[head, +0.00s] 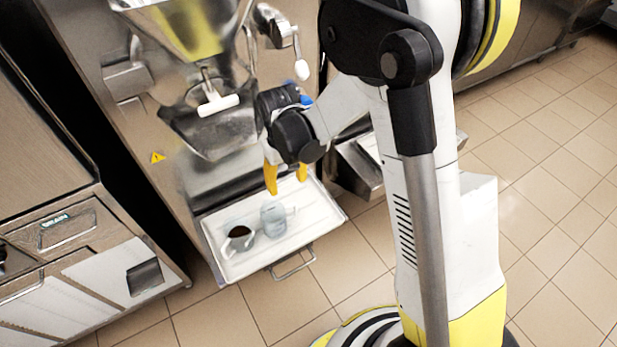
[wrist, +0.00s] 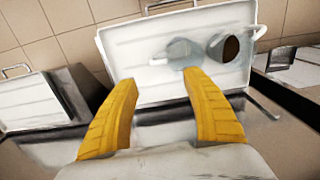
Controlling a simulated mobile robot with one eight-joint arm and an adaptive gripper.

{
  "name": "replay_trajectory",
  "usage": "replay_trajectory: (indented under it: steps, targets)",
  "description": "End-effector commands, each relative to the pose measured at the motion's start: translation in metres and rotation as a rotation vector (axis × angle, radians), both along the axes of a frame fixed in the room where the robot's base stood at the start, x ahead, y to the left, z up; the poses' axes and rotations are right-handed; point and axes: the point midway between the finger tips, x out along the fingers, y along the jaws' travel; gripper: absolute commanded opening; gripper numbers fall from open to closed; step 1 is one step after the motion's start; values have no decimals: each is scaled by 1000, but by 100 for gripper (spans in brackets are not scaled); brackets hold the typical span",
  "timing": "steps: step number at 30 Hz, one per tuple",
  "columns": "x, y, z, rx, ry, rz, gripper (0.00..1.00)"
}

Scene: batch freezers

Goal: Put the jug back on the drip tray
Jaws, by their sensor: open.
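The white drip tray (head: 311,224) sticks out below the freezer's spout; it also shows in the wrist view (wrist: 120,52). A clear, bluish jug (head: 273,220) stands on it, and shows near the fingertips in the wrist view (wrist: 178,50). Beside it on the tray is a light-rimmed vessel with a dark inside (head: 240,238), seen in the wrist view too (wrist: 231,48). Both seem to have handles. My gripper (head: 287,178) is open and empty, its yellow fingers pointing toward the tray, apart from both vessels. In the wrist view the fingertips (wrist: 158,80) are wide apart.
The steel freezer front with its hopper and spout (head: 205,125) rises close behind my gripper. A second steel tray (head: 358,168) is to the right. A drain drawer (head: 67,230) is on the left machine. Tiled floor (head: 550,200) is clear at right.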

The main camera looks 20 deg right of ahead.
Motion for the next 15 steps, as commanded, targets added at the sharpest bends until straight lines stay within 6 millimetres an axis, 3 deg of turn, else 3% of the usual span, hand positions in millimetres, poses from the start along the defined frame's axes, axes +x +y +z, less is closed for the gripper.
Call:
replay_trajectory:
  steps: [5, 11, 15]
  targets:
    - [-4, -8, 25, 7, -36, -17, 57]
    - [-27, -36, 102, 32, -173, -82, 57]
    - [-54, -57, 149, 48, -286, -131, 57]
